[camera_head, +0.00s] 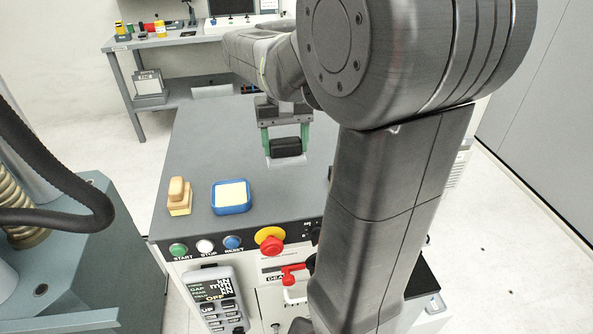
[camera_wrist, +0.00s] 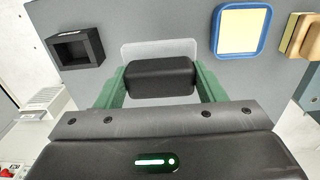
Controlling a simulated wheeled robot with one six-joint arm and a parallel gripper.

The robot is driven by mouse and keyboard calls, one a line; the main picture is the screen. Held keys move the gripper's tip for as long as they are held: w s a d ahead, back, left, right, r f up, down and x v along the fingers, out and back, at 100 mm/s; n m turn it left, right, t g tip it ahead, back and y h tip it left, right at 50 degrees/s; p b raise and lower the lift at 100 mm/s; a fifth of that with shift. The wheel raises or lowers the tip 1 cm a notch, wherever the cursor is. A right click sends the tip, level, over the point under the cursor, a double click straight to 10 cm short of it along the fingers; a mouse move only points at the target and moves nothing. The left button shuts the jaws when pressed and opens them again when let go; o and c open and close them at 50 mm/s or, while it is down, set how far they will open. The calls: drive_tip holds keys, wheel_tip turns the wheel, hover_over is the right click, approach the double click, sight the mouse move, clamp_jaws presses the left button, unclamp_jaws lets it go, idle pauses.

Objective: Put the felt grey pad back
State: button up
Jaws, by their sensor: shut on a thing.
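My gripper (camera_head: 287,147) is above the grey bench top, its green fingers shut on a dark block, which I take to be the felt grey pad (camera_head: 286,148). In the wrist view the pad (camera_wrist: 160,78) sits between the two fingers (camera_wrist: 160,84), one at each end. A pale grey rounded plate (camera_wrist: 158,48) shows just beyond the pad; I cannot tell whether it is part of the pad or lies on the bench. A small black open-topped box (camera_wrist: 93,50) stands on the bench at the upper left of the wrist view.
A blue-rimmed tray with a pale yellow inside (camera_head: 232,196) and a tan block with a handle (camera_head: 179,197) lie on the bench (camera_head: 205,140). Buttons and a red-and-yellow knob (camera_head: 271,243) line its front. My arm hides the bench's right side in the head view.

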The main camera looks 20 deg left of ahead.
drive_tip(key=shift+a, duration=0.15)
wheel_tip(320, 180, down, 9)
drive_tip(key=shift+s+f+p, duration=0.1)
drive_tip(key=shift+f+p, duration=0.1)
drive_tip(key=shift+p, duration=0.2)
drive_tip(key=shift+f, duration=0.1)
drive_tip(key=o, duration=1)
drive_tip(key=shift+o, duration=0.2)
wheel_tip(320, 180, up, 12)
drive_tip(key=shift+r, duration=0.1)
